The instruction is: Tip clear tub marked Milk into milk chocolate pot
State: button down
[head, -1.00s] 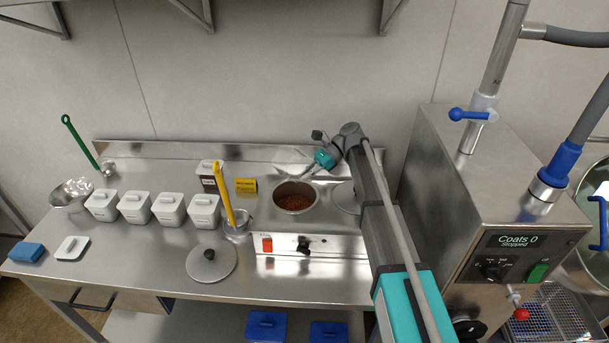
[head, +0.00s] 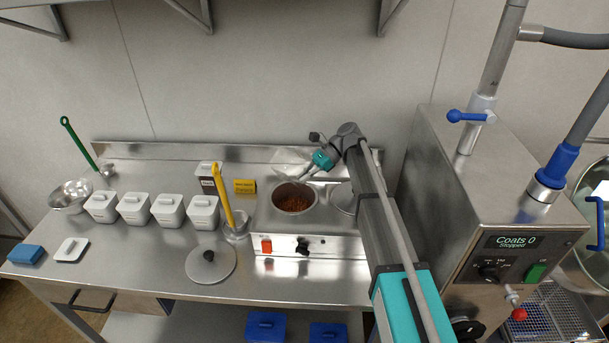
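The clear tub (head: 287,158) is held tilted above the back of a round steel pot (head: 277,203) set in the heated unit. It is see-through and looks empty; its Milk marking cannot be read. My gripper (head: 308,172) reaches in from the right and appears shut on the tub's right side, though the fingers are small and partly hidden. Brown pieces (head: 294,205) lie in the bottom of the pot. No label on the pot is readable.
Several white lidded tubs (head: 133,207) stand in a row at left. A dark-labelled tub (head: 208,184), a yellow sign (head: 245,186) and a yellow-handled tool (head: 225,200) stand left of the pot. A lid (head: 210,265) lies in front. A large machine (head: 495,225) stands at right.

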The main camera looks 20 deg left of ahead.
aim_at(295, 184)
jog(key=shift+s+a+r+t+h+p, duration=0.1)
jog(key=shift+s+a+t+h+p, duration=0.15)
jog(key=shift+t+h+p, duration=0.8)
jog(key=t+h+p, duration=0.1)
jog(key=p, duration=0.1)
jog(key=s+f+t+h+p, duration=0.1)
jog(key=p, duration=0.1)
jog(key=shift+a+t, duration=0.25)
jog(key=shift+a, duration=0.1)
jog(key=t+h, duration=0.1)
jog(key=t+p, duration=0.1)
jog(key=s+f+t+h, duration=0.1)
jog(key=shift+a+h, duration=0.35)
jog(key=shift+a, duration=0.05)
jog(key=t+h+b, duration=0.2)
jog(key=t+h, duration=0.1)
jog(key=s+r+t+h+b, duration=0.1)
jog(key=t+h+b, duration=0.2)
jog(key=t, duration=0.1)
jog(key=a+t+h+b, duration=0.1)
jog(key=t+h+b, duration=0.1)
jog(key=t+h, duration=0.1)
jog(key=shift+s+a+r+n+t+b, duration=0.15)
jog(key=shift+n+t+b, duration=0.2)
jog(key=shift+t, duration=0.25)
jog(key=shift+r+t+h+b, duration=0.3)
jog(key=shift+r+h+b, duration=0.1)
jog(key=shift+h+b, duration=0.1)
